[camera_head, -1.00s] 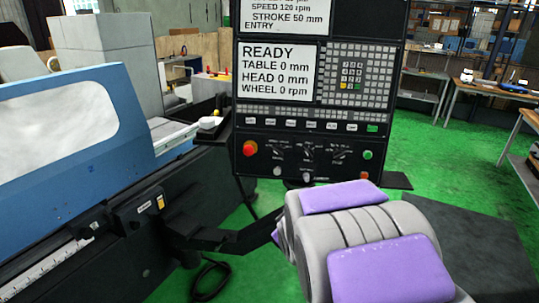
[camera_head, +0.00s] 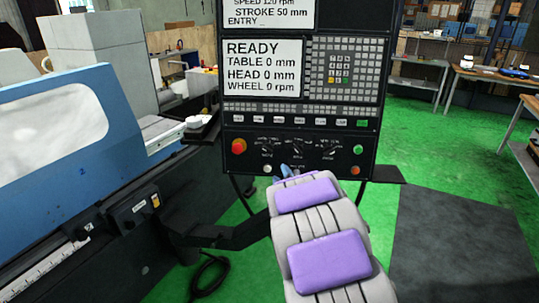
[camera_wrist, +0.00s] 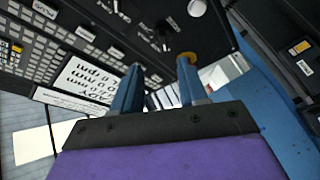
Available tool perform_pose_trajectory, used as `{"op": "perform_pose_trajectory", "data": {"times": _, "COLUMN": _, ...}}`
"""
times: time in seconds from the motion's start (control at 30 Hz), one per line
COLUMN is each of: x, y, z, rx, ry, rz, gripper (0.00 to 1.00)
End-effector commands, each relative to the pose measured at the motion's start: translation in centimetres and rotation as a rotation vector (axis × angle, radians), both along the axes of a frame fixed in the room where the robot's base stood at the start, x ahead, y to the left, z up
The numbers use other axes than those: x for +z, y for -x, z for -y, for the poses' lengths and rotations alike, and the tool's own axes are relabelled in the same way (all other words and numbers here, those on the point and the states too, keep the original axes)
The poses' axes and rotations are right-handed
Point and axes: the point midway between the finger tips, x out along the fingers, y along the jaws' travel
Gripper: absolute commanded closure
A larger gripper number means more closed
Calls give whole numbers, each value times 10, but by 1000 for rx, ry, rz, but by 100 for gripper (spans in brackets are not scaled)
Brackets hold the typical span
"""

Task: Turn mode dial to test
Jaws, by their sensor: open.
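A dark control panel (camera_head: 310,178) stands upright ahead. Its lower part has a row of three dark dials: left (camera_head: 267,147), middle (camera_head: 298,147) and right (camera_head: 329,149). Their labels are too small to read, so I cannot tell which is the mode dial. My gripper (camera_head: 288,170) is mostly hidden behind my arm in the head view; a blue fingertip shows near the panel's lower edge, below the dials. In the wrist view my gripper (camera_wrist: 158,78) is open, its two blue fingers apart with nothing held, and the dial area of the panel (camera_wrist: 148,38) lies beyond them.
A red button (camera_head: 238,146) is left of the dials and a green button (camera_head: 358,149) right of them. The screen (camera_head: 262,68) reads READY. A blue machine body (camera_head: 60,130) fills the left. Green floor is open at right, and a workbench (camera_head: 490,75) stands behind.

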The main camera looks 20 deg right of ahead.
Motion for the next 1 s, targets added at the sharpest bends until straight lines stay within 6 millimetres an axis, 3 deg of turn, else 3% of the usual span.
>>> {"op": "perform_pose_trajectory", "data": {"times": 0.27, "x": 4, "y": -41, "z": -10, "rx": 5, "ry": 15, "rz": 4, "gripper": 57}}
{"op": "perform_pose_trajectory", "data": {"times": 0.7, "x": 0, "y": -98, "z": 21, "rx": 2, "ry": 0, "rz": 4, "gripper": 57}}
{"op": "perform_pose_trajectory", "data": {"times": 1.0, "x": 4, "y": -131, "z": 14, "rx": 4, "ry": 12, "rz": 4, "gripper": 57}}
